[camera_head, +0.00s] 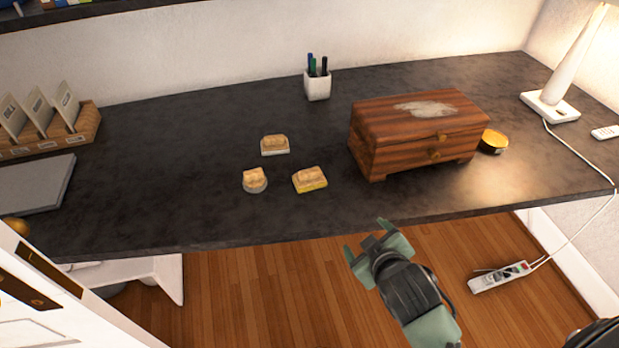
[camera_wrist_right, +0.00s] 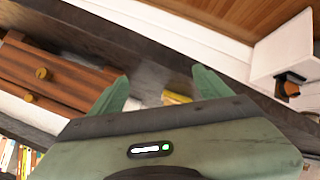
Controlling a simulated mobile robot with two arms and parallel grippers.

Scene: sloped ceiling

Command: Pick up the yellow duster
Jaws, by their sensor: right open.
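The yellow duster (camera_head: 311,181), a small block with a wooden top and a yellow base, lies on the dark desk left of the wooden chest. A duster with a white base (camera_head: 275,146) and one with a grey base (camera_head: 255,181) lie close by. My right gripper (camera_head: 364,238) is open and empty, near the desk's front edge, to the right of and nearer than the yellow duster. In the right wrist view, a yellow-edged block that looks like the yellow duster (camera_wrist_right: 176,98) shows beyond the open fingers (camera_wrist_right: 160,77), partly hidden by the gripper body. My left gripper is not in view.
The wooden chest (camera_head: 415,131) stands right of the dusters, with a round yellow tin (camera_head: 494,140) beside it. A white pen cup (camera_head: 317,86) stands behind. A card rack (camera_head: 48,130) and grey slab (camera_head: 36,185) are left. The desk (camera_head: 190,165) is bare around the dusters.

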